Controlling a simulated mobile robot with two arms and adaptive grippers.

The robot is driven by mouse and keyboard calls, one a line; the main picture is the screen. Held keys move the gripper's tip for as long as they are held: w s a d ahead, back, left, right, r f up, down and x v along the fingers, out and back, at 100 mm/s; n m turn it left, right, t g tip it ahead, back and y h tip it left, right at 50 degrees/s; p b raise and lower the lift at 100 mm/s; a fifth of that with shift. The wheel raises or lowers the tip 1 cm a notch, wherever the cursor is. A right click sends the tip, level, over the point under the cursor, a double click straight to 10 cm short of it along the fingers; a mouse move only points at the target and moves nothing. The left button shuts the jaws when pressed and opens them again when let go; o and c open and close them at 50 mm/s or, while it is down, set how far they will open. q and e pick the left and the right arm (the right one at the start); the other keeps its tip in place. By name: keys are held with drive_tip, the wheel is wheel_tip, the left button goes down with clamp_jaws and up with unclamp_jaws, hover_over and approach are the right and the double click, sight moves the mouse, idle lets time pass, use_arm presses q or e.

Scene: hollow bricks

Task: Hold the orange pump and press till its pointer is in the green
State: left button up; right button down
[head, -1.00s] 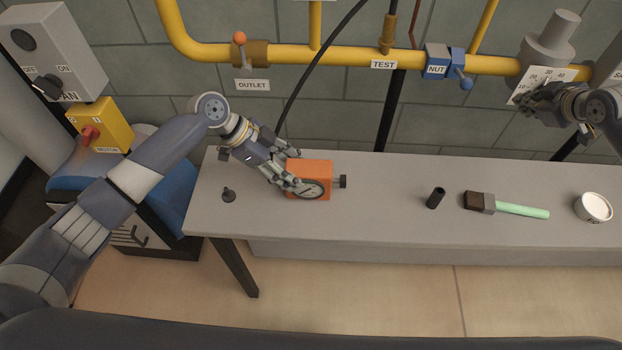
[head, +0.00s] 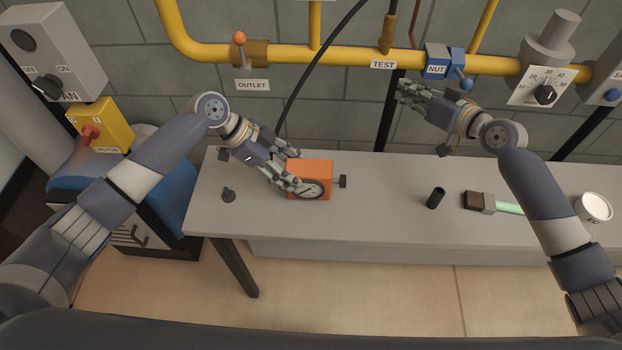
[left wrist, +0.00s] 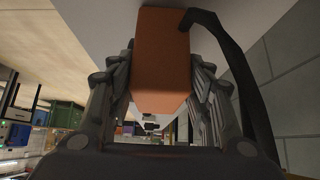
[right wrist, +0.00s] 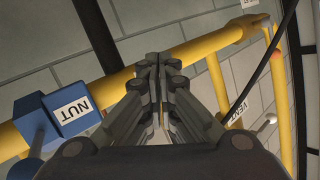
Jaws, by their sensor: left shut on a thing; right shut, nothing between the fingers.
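The orange pump (head: 318,171) stands on the grey bench, with a round dial (head: 313,190) on its front and a dark knob (head: 343,181) on its right side. My left gripper (head: 296,177) is shut on the pump from the left. The left wrist view shows the pump's orange body (left wrist: 160,60) between the fingers, with a black hose beside it. The dial is partly covered by my fingers, and its pointer and colours are too small to read. My right gripper (head: 404,91) is shut and empty, up and to the right of the pump, before the wall; its closed fingers show in the right wrist view (right wrist: 157,75).
A black cylinder (head: 436,198), a brush (head: 481,201) and a white tub (head: 594,207) stand or lie on the bench (head: 390,215) to the right. Yellow pipes (head: 345,55) with a blue nut valve (head: 443,62) run along the wall. A small dark peg (head: 229,195) stands at the left.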

sight(343, 181)
drive_tip(key=s+f+m, duration=0.2)
drive_tip(key=s+f, duration=0.2)
drive_tip(key=f, duration=0.1)
drive_tip(key=s+a+f+m+g+y, duration=0.1)
drive_tip(key=s+f+m, duration=0.1)
drive_tip(key=s+f, duration=0.2)
drive_tip(key=s+a+f+m, duration=0.1)
drive_tip(key=s+f+m, duration=0.1)
drive_tip(key=s+f, duration=0.3)
drive_tip(key=shift+a+f+g+y, duration=0.15)
drive_tip(key=shift+f+g+y, duration=0.2)
drive_tip(key=shift+f, duration=0.5)
drive_tip(key=shift+s+a+f, duration=0.1)
drive_tip(key=shift+s+f, duration=0.05)
drive_tip(key=a, duration=0.7)
drive_tip(key=shift+a, duration=0.85)
drive_tip(key=shift+s+a, duration=0.15)
drive_tip(key=shift+a, duration=0.5)
